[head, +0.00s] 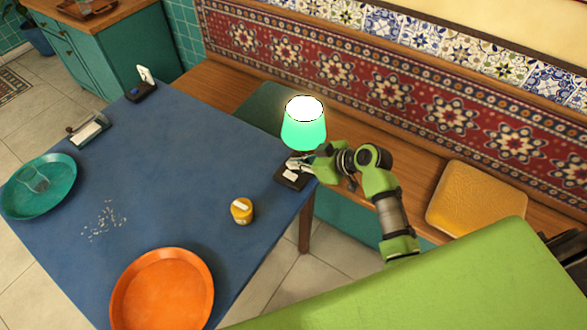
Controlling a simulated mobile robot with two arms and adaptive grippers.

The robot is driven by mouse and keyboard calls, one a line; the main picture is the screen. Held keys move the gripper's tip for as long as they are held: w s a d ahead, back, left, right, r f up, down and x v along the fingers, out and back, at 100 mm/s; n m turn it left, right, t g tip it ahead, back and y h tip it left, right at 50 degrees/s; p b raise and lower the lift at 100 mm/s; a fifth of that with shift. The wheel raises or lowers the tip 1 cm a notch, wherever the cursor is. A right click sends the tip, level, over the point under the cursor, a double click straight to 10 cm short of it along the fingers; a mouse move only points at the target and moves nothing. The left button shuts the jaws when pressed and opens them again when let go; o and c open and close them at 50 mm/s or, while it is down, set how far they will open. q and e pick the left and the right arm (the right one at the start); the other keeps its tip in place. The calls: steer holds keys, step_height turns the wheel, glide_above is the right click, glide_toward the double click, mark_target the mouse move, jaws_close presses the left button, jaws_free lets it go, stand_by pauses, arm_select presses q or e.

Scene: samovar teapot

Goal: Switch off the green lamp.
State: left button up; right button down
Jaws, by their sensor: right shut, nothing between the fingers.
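The green lamp (304,130) stands at the right back corner of the blue table (185,150). Its shade glows green and its top is bright white, so it is lit. A dark block with a light top (288,180) sits at the table corner just below the shade; I cannot tell if it is the lamp's base or a separate switch. My right gripper (299,165) is shut and empty, right at this block and under the shade. Its fingertips overlap the block in the picture; I cannot tell if they touch it. My left gripper is not in view.
An orange plate (162,295), a yellow jar (242,211), a teal plate (30,200), a clipboard-like item (88,131) and a small dark stand (141,90) are on the table. A bench with a yellow cushion (475,200) runs behind.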

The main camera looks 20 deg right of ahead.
mark_target(289, 174)
steer(key=shift+w+a+f, duration=0.15)
steer(key=shift+f, duration=0.95)
steer(key=shift+w+a+f, duration=0.1)
steer(key=shift+w+f, duration=0.05)
steer(key=shift+f, duration=0.9)
steer(key=shift+r+p, duration=0.1)
steer(key=shift+p, duration=0.4)
steer(key=shift+a, duration=0.1)
steer(key=shift+f, duration=0.25)
steer(key=shift+w+a, duration=0.1)
steer(key=shift+w, duration=0.05)
steer(key=shift+w+a+r, duration=0.25)
steer(key=shift+w+a, duration=0.1)
steer(key=shift+w, duration=0.15)
